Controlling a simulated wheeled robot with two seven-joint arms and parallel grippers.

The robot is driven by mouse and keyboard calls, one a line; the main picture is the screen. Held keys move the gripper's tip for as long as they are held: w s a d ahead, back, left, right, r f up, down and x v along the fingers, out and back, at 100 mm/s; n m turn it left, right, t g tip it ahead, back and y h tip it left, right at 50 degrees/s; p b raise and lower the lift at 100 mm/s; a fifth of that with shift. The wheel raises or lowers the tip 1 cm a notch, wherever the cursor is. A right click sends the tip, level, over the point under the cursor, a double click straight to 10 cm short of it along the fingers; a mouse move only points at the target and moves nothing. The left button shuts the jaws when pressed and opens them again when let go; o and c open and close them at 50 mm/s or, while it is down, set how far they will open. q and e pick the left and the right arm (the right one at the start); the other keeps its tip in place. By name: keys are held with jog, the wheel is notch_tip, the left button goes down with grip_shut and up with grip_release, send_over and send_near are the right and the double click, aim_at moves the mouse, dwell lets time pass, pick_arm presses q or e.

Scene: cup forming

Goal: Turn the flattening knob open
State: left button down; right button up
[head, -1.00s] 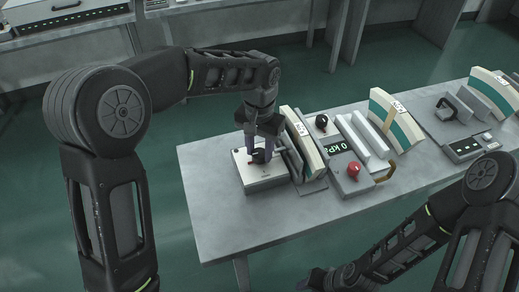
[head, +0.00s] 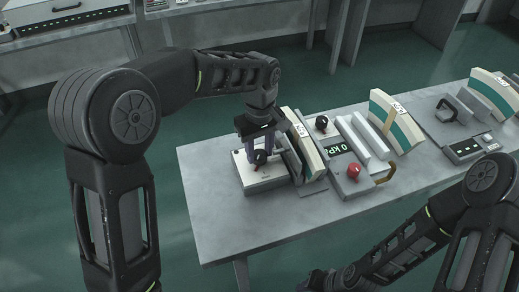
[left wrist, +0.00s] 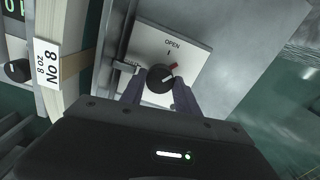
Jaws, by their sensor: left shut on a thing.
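The flattening knob (left wrist: 158,80) is black with a red pointer and a pale line. It sits on a white panel (left wrist: 190,50) marked OPEN, with a short tick below the word. The red pointer aims slightly to one side of the tick. In the head view the knob (head: 260,157) is on the white-topped box (head: 270,181) at the table's left end. My left gripper (head: 261,150) is above the box, shut on the knob, one finger on each side. My right gripper (head: 318,280) is low at the bottom edge; its fingers are unclear.
Right beside the box stands a cream and green stack (head: 303,140) labelled No 8 in the wrist view. Further right are a display reading 0 kPa (head: 337,147), a red knob (head: 353,170), and a black knob (head: 321,122). The table's front left (head: 225,225) is bare.

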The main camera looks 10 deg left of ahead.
aim_at(259, 154)
pick_arm(q)
jog(key=n, duration=0.3)
jog(key=shift+r+n, duration=0.1)
jog(key=shift+n, duration=0.2)
jog(key=shift+n+p, duration=0.5)
jog(key=shift+n, duration=1.4)
jog(key=c, duration=0.9)
grip_release()
jog(key=shift+r, duration=3.8)
